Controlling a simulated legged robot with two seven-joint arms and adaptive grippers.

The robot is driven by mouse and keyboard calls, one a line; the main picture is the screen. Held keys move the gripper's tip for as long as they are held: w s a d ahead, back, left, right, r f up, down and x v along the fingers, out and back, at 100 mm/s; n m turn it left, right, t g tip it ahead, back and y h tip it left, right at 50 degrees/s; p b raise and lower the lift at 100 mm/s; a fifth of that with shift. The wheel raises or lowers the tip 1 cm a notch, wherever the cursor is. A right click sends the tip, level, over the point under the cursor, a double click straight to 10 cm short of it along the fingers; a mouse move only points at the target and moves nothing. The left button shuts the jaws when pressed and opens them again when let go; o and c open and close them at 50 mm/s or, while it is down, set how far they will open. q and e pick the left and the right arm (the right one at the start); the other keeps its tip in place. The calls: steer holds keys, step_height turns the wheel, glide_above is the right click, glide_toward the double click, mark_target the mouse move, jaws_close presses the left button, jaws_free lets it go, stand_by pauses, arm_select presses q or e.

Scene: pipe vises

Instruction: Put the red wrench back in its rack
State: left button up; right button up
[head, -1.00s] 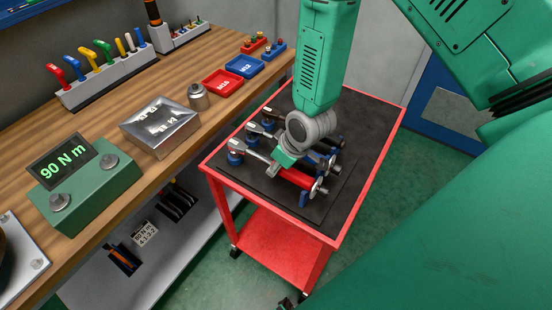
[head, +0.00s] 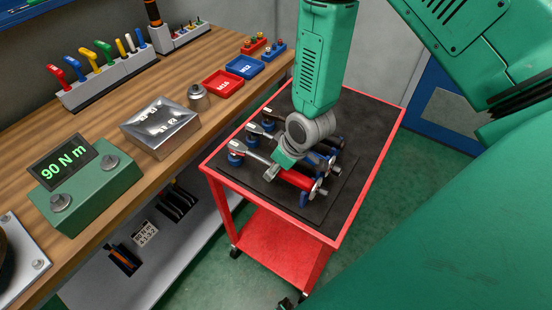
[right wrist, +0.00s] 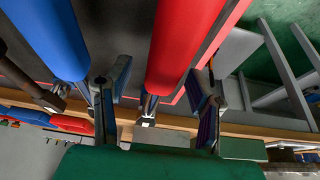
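The red wrench (head: 297,179) lies on the cart's dark top, nearest the front of a row of wrenches. Its head end is at a blue rack support (head: 235,160) and its handle end by another blue support (head: 306,201); whether it is fully seated I cannot tell. My right gripper (head: 279,168) is low over the wrench. In the right wrist view, the red handle (right wrist: 181,45) runs between the spread fingers of my right gripper (right wrist: 158,95), with gaps on both sides. My left gripper is not in view.
A blue-handled wrench (right wrist: 50,35) lies close beside one finger. The red cart (head: 325,238) stands by a wooden bench (head: 110,195) with a green torque display (head: 95,195), a metal box (head: 160,130) and trays. The cart's right side is clear.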

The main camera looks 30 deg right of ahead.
steer(key=shift+r, duration=0.15)
steer(key=v, duration=1.1)
steer(key=shift+r, duration=0.3)
steer(key=shift+s+d, duration=0.1)
